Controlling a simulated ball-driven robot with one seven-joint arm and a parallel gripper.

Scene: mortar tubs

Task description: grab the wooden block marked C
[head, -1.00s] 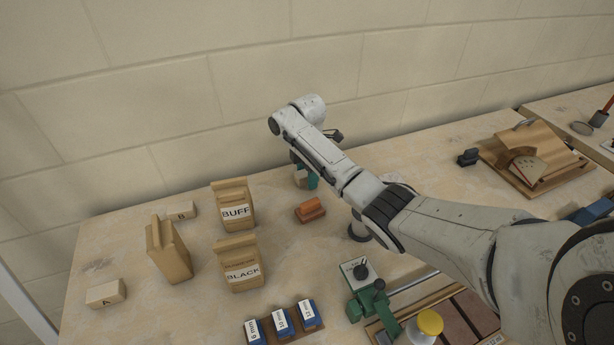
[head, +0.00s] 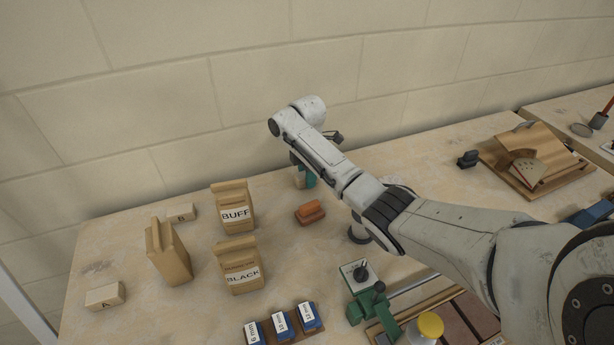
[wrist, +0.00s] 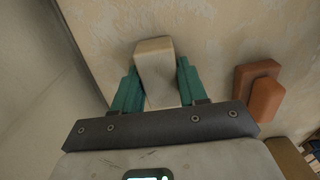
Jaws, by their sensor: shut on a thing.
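In the wrist view a pale wooden block (wrist: 155,72) sits between the two green fingers of my gripper (wrist: 156,82), which are shut on it. No letter shows on the block's visible face. In the head view the gripper (head: 304,178) is near the back edge of the table, mostly hidden by my arm, with a small part of the pale block (head: 299,181) showing beside a green finger. Two other pale blocks are marked A (head: 105,296) and B (head: 181,213), at the left of the table.
An orange-brown object (head: 309,212) lies just in front of the gripper. Paper bags labelled BUFF (head: 234,203) and BLACK (head: 239,265) stand to the left, with another bag (head: 169,252) beyond. The wall (head: 150,100) is close behind. Bare tabletop (head: 130,250) lies around block A.

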